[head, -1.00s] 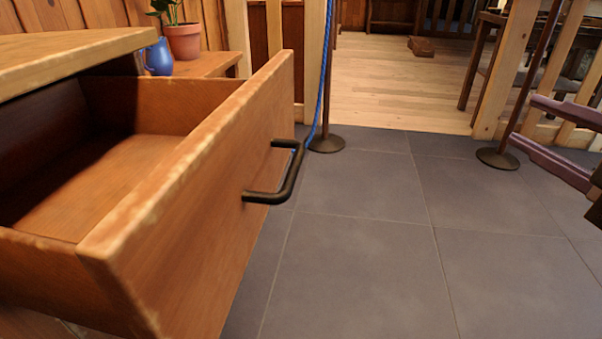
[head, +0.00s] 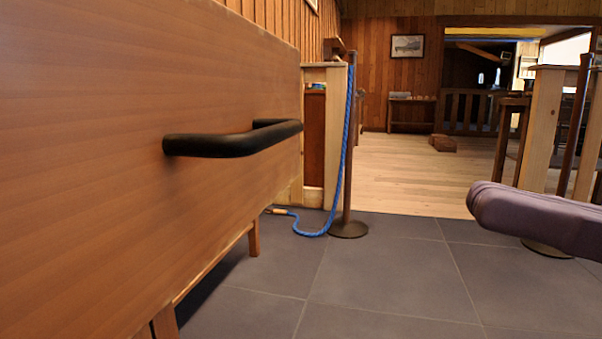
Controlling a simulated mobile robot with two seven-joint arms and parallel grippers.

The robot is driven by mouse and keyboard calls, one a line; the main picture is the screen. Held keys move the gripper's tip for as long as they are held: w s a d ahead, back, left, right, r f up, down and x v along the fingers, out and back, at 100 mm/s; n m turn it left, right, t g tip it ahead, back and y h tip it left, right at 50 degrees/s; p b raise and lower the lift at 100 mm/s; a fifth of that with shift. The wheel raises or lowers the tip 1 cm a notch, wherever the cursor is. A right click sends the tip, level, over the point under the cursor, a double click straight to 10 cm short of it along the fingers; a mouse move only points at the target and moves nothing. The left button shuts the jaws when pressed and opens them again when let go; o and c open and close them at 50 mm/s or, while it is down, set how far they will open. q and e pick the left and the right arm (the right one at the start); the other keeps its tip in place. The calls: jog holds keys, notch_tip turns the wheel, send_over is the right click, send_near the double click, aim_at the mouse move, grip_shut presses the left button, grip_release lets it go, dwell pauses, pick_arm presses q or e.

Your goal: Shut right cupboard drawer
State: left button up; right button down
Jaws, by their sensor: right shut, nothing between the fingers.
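The drawer's wooden front (head: 110,190) fills the left of the head view, seen close and from low down. Its black bar handle (head: 235,140) sticks out toward the right. The drawer's inside is hidden from this height, so I cannot tell how far out it stands. My right gripper (head: 485,205) comes in from the right edge as a dark purple shape. It is shut and empty, well to the right of the handle and apart from the drawer front. My left gripper is not in view.
A post on a round base (head: 348,228) with a blue rope (head: 340,175) stands beyond the drawer. The grey tiled floor (head: 390,285) in front of the drawer is clear. A stool (head: 510,140) and posts stand at the back right.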

aim_at(260, 146)
jog(key=x, duration=1)
jog(key=shift+r+b, duration=0.1)
jog(key=shift+b, duration=0.3)
jog(key=shift+w+a, duration=0.1)
jog(key=shift+a, duration=0.1)
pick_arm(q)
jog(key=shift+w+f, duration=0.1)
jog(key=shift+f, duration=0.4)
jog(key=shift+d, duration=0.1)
